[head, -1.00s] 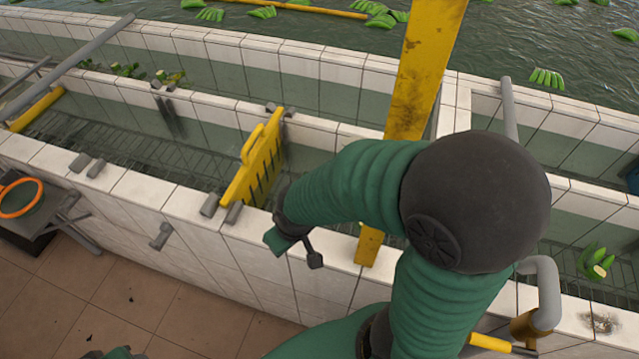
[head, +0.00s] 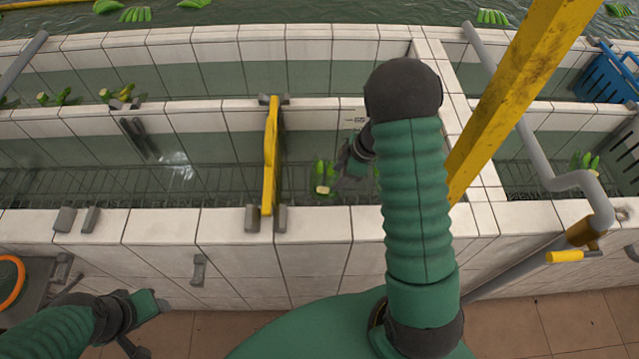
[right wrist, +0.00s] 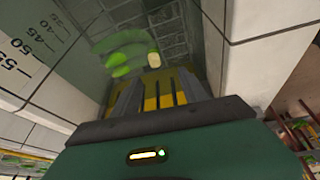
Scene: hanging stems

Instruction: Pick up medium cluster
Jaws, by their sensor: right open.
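A green banana cluster (head: 322,178) with a pale cut end lies in the wet trough, just right of the yellow divider. My right gripper (head: 345,170) is open and low in the trough, close to the right side of this cluster. In the right wrist view, green fruit (right wrist: 122,62) and a pale cut end show just beyond the open fingers (right wrist: 157,88). I cannot tell whether they touch it. Part of the cluster may be hidden by my right arm. My left gripper (head: 150,305) is at the lower left, outside the trough; its jaw opening is unclear.
The yellow divider (head: 270,155) stands left of the cluster. The tiled front wall (head: 320,222) borders the trough. A slanted yellow post (head: 515,85) and a grey pipe (head: 530,140) are on the right. Other clusters lie at left (head: 118,95) and right (head: 588,163).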

